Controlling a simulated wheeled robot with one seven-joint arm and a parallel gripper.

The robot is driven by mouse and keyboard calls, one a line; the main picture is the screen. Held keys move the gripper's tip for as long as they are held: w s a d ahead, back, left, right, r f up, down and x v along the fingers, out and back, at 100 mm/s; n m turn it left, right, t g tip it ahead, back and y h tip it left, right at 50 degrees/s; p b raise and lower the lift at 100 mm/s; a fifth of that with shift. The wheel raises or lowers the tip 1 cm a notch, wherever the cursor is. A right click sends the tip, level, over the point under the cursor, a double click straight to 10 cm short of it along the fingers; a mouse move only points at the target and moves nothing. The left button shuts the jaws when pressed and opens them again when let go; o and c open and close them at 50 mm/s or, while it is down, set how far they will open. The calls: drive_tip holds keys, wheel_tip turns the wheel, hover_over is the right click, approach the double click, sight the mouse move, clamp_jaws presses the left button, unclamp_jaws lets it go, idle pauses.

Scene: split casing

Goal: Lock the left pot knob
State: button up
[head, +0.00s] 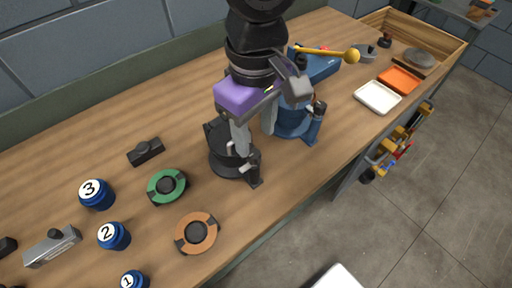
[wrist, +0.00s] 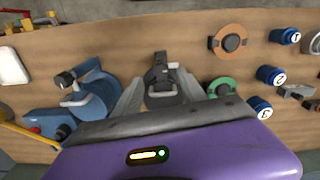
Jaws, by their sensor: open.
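The black round pot-like casing (head: 226,164) stands left of a similar blue one (head: 291,127) in the head view. A dark upright clamp part with a pale handle (head: 250,165) is on the black casing's front side. In the wrist view the black casing (wrist: 163,98) lies between my fingers, with the blue casing (wrist: 94,99) to the left. My purple-bodied gripper (head: 254,134) is open and empty above the black casing. It also shows in the wrist view (wrist: 158,78). My gripper partly hides both casings in the head view. I cannot tell the clamp's lock state.
A green ring (head: 154,194) and an orange ring (head: 184,241), both with black centres, lie left of the casings. Blue numbered cylinders (head: 97,198) stand farther left. A white tray (head: 377,98) is right.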

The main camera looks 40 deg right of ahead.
sight(255, 154)
drive_tip(key=shift+f, duration=2.8)
clamp_jaws()
